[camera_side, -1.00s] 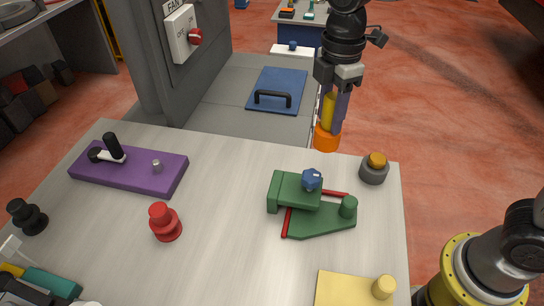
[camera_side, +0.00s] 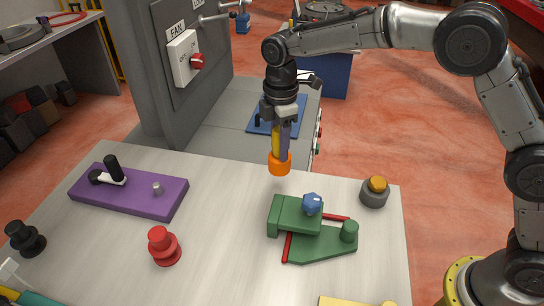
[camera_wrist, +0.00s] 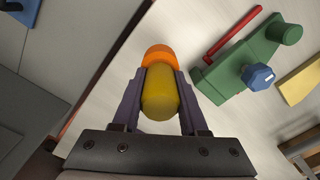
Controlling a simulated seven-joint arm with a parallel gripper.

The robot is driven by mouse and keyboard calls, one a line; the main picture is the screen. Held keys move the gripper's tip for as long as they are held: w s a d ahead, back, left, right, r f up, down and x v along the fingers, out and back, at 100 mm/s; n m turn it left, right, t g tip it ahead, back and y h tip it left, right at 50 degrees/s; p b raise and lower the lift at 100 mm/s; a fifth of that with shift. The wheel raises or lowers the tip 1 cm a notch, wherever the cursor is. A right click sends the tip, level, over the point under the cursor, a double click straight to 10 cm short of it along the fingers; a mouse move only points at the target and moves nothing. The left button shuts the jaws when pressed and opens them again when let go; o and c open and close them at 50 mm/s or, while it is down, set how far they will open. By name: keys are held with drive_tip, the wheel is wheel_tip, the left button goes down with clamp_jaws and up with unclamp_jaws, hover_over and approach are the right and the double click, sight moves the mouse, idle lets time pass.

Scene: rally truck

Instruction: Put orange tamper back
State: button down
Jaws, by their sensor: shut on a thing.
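The orange tamper has a yellow handle and an orange round head (camera_side: 279,164). My gripper (camera_side: 283,138) is shut on the yellow handle, with the head hanging down. The tamper is held in the air near the back edge of the light work table (camera_side: 215,228), behind the green fixture. In the wrist view, the yellow handle (camera_wrist: 159,95) sits between the two purple fingers, with the orange head (camera_wrist: 158,56) beyond it. No empty place for the tamper can be made out for sure.
A green fixture (camera_side: 320,245) with a blue knob (camera_side: 312,203) stands on the table. Around it are a grey-and-orange button (camera_side: 374,191), a red knob (camera_side: 164,246), a black knob (camera_side: 25,239) and a purple plate (camera_side: 128,190). A grey fan-switch cabinet (camera_side: 190,110) rises behind.

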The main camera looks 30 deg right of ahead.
sight(272, 152)
drive_tip(key=shift+w+a+f, duration=0.15)
drive_tip(key=shift+w+f, duration=0.3)
drive_tip(key=shift+f, duration=0.1)
drive_tip(key=shift+w+a+f, duration=0.15)
drive_tip(key=shift+w+f, duration=0.3)
drive_tip(key=shift+f, duration=0.05)
drive_tip(key=shift+w+a+f, duration=0.1)
drive_tip(key=shift+w+f, duration=0.05)
drive_tip(key=shift+f, duration=1.35)
drive_tip(key=shift+f, duration=0.1)
drive_tip(key=shift+c, duration=2.2)
unclamp_jaws()
drive_tip(key=shift+f, duration=0.1)
wheel_tip(272, 152, up, 14)
drive_tip(key=shift+a+f, duration=0.15)
